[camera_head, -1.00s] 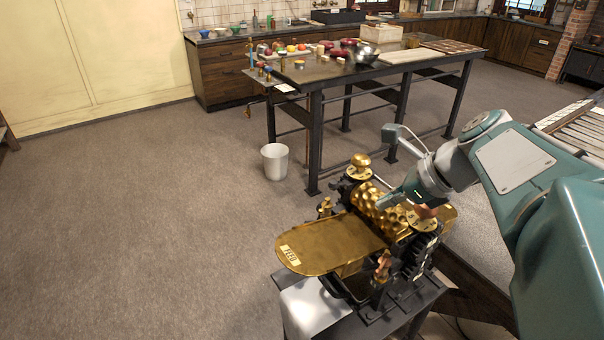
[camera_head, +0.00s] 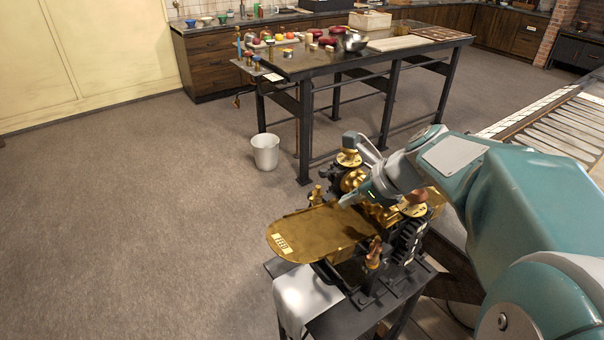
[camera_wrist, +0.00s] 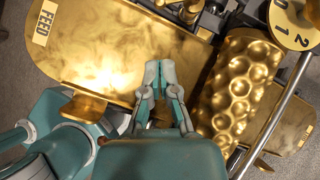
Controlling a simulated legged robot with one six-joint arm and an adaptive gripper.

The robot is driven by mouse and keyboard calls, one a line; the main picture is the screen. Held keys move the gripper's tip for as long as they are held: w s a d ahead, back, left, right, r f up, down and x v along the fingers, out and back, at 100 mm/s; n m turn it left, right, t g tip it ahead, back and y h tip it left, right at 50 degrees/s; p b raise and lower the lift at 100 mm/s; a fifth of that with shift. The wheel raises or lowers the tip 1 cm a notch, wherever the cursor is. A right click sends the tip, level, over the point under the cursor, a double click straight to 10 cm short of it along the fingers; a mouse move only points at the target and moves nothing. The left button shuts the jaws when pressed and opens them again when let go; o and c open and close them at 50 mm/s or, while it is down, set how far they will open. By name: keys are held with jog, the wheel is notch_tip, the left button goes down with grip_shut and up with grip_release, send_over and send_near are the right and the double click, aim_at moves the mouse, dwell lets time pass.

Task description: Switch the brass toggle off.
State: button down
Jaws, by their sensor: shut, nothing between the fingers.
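My gripper (camera_wrist: 160,72) is shut and empty, its fingertips over the inner edge of the brass feed plate (camera_wrist: 110,45), beside the dimpled brass roller (camera_wrist: 240,85). In the head view my gripper (camera_head: 348,200) is low over the machine, partly hidden by the wrist. A small upright brass fitting (camera_head: 317,194) stands at the plate's far side; a brass fitting also shows at the top of the wrist view (camera_wrist: 190,10). A copper-coloured handle (camera_head: 373,252) stands at the near side. I cannot tell which is the toggle, or its setting.
A numbered brass dial (camera_wrist: 292,22) and a metal rod lie close to the roller. Black gears (camera_head: 408,243) are on the near side. A white cloth (camera_head: 302,298) hangs from the stand. A bucket (camera_head: 265,151) and a workbench (camera_head: 300,70) are beyond; the left floor is clear.

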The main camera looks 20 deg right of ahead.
aim_at(323, 211)
jog(key=w+a+f, duration=0.1)
jog(key=w, duration=0.1)
jog(key=w+a+f, duration=0.1)
jog(key=a, duration=0.1)
jog(key=shift+w+a+f, duration=0.2)
jog(key=shift+w+a, duration=0.1)
jog(key=shift+w, duration=0.1)
jog(key=shift+d, duration=0.15)
jog(key=shift+m, duration=0.3)
